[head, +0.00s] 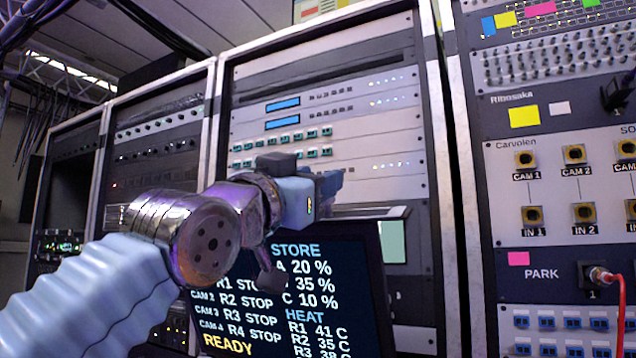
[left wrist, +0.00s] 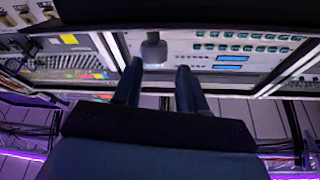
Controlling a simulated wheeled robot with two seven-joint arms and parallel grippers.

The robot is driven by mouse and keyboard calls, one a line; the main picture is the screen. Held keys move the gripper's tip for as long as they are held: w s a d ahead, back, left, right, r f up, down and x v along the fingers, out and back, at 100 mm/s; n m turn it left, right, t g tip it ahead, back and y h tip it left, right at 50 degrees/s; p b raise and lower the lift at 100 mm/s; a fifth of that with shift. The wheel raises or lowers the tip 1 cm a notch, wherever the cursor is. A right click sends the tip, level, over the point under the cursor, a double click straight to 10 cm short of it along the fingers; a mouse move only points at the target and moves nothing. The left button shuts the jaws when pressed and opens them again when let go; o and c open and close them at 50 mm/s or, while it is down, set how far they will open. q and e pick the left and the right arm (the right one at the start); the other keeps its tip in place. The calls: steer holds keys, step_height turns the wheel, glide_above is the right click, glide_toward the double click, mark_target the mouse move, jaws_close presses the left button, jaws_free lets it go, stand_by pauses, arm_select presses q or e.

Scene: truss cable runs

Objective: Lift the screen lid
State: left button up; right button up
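The dark screen (head: 300,335) stands upright at the lower middle of the head view, its lit text facing me. Its lower part is cut off by the frame, and my left arm covers its upper left corner. My left gripper (head: 330,187) reaches across above the screen's top edge, pointing right. In the left wrist view my left gripper (left wrist: 158,82) has its two dark fingers apart. A dark block on a short stem (left wrist: 153,50) shows beyond and between the fingertips, with no clear contact. I cannot tell whether it belongs to the lid. My right gripper is not in view.
A rack with blue displays (head: 330,130) stands close behind the gripper. A connector panel (head: 570,170) with a red cable (head: 605,277) is at the right. More racks (head: 155,140) stand at the left. Open air lies between the gripper and the connector panel.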

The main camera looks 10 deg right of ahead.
arm_select(q)
steer(key=shift+o, duration=0.3)
steer(key=shift+d+f, duration=0.15)
steer(key=shift+s, duration=0.1)
steer(key=b+v, duration=0.6)
steer(key=v, duration=0.7)
steer(key=shift+s+a+f+b, duration=0.15)
steer(key=shift+s+a+b, duration=0.1)
steer(key=shift+b, duration=0.15)
